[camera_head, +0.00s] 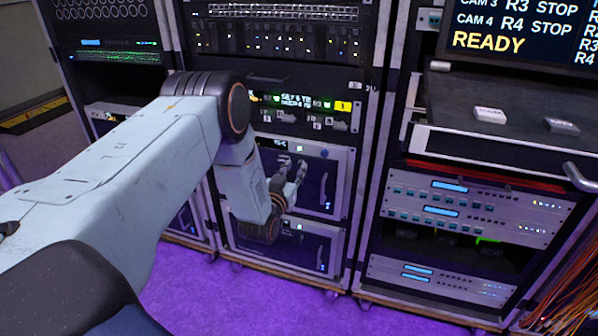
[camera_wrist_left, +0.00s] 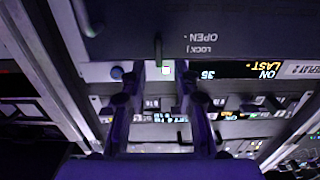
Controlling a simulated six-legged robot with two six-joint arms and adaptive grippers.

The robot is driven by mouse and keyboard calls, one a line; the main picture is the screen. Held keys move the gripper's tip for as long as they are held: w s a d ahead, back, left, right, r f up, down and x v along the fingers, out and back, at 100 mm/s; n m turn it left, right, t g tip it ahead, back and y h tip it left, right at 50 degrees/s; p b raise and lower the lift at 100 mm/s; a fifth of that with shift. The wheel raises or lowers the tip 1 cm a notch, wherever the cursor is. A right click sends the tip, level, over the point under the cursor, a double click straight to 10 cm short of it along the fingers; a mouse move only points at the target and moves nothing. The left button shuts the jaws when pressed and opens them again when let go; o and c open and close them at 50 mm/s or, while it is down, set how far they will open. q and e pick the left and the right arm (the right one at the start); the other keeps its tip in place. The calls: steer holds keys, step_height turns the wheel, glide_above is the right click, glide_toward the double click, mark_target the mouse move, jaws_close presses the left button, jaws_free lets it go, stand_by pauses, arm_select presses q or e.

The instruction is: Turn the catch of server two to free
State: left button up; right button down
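My left gripper (camera_head: 287,172) is in front of the upper dark server (camera_head: 325,178) in the middle rack. In the left wrist view the gripper (camera_wrist_left: 161,82) is open, its two fingers apart with nothing between them that I can see held. A small dark upright catch (camera_wrist_left: 158,50) shows just beyond and between the fingertips, beside upside-down OPEN and LOCK lettering. A small lit lamp (camera_wrist_left: 166,68) is by its end. I cannot tell whether fingers and catch touch, or read a server number. My right gripper is not in view.
A second similar server (camera_head: 318,250) is below. Purple floor (camera_head: 250,300) is clear in front.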

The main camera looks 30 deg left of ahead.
mark_target(302, 161)
arm_select(q)
steer(key=shift+x, duration=1)
steer(key=shift+d, duration=0.1)
jaws_close()
